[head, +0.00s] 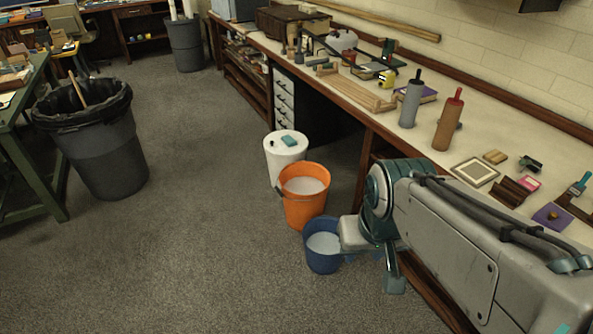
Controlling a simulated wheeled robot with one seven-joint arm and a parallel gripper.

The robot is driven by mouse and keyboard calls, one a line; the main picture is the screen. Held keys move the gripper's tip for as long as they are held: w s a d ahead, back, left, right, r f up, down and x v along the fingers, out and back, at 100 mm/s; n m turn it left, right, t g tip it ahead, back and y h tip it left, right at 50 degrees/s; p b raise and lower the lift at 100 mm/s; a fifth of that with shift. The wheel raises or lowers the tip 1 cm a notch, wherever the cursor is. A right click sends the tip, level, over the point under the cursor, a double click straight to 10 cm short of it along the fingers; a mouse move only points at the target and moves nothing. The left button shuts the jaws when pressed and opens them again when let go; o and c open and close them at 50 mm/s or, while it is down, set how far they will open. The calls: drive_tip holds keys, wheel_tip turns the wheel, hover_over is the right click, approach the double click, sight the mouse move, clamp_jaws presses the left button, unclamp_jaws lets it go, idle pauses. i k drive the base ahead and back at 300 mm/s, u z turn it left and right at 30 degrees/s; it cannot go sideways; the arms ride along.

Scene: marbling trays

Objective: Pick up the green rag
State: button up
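A small folded blue-green cloth, which looks like the green rag (289,141), lies on top of the white lidded bucket (284,166). The bucket stands on the floor beside the workbench. My arm reaches in from the lower right and bends down at the bench's front edge, near the blue bucket (321,262). The far end of my arm is nearer to me than the rag and well apart from it. My gripper's fingers cannot be made out clearly there, so their opening is not shown.
An orange bucket (304,209) stands between the white and blue buckets. The workbench (460,139) on the right holds rollers, frames and tools. A lined black trash bin (107,158) stands left. The carpet between is clear.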

sight(288, 140)
drive_tip(key=u, duration=0.75)
drive_tip(key=i, duration=5.75)
drive_tip(key=z, duration=2.85)
